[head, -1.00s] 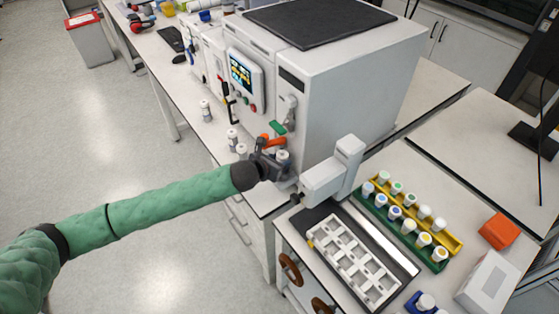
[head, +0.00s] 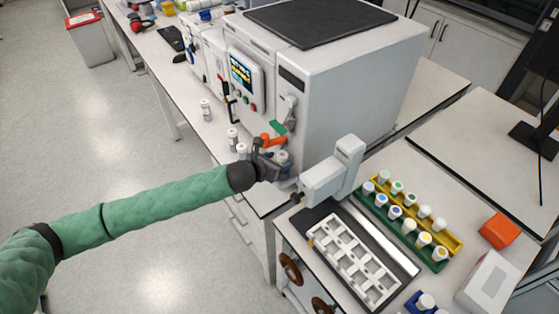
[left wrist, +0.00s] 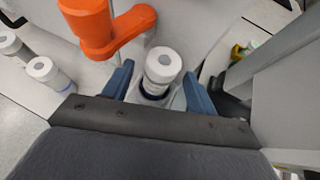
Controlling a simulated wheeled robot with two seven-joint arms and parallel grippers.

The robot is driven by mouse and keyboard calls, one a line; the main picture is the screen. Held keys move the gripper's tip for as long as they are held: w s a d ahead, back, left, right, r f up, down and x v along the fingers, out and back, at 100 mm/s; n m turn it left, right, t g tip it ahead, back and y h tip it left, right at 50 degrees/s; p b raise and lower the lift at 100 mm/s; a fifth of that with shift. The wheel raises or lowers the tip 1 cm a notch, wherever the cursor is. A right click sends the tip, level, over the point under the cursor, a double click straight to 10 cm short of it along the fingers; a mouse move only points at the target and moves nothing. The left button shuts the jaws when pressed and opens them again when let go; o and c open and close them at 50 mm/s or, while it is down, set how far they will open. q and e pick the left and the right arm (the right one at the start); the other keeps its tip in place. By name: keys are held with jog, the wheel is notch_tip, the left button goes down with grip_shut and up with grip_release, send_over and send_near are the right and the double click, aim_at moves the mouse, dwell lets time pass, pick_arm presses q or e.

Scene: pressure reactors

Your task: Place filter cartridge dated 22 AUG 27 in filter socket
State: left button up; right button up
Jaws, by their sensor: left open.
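My left gripper (head: 270,160) is at the front lower corner of the big grey machine, below its orange lever (head: 268,140). In the left wrist view its two blue fingers (left wrist: 158,92) are open on either side of a white-capped cartridge (left wrist: 160,70), which stands in front of the orange lever (left wrist: 112,28). The cartridge's date cannot be read, and its lower part is partly hidden; I cannot tell whether it sits in the filter socket. Other white-capped cartridges (left wrist: 48,73) stand to the left on the bench, also in the head view (head: 232,137). My right gripper is not in view.
The grey machine (head: 330,85) blocks the space behind the gripper. A grey-white arm-like unit (head: 335,172) stands close on the right. A white slotted rack (head: 355,262) and a yellow-green rack of vials (head: 450,236) lie farther right.

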pick_arm(q)
jog(key=v, duration=1)
jog(key=shift+s+a+r, duration=0.15)
jog(key=shift+s+r, duration=0.05)
jog(key=shift+s, duration=0.1)
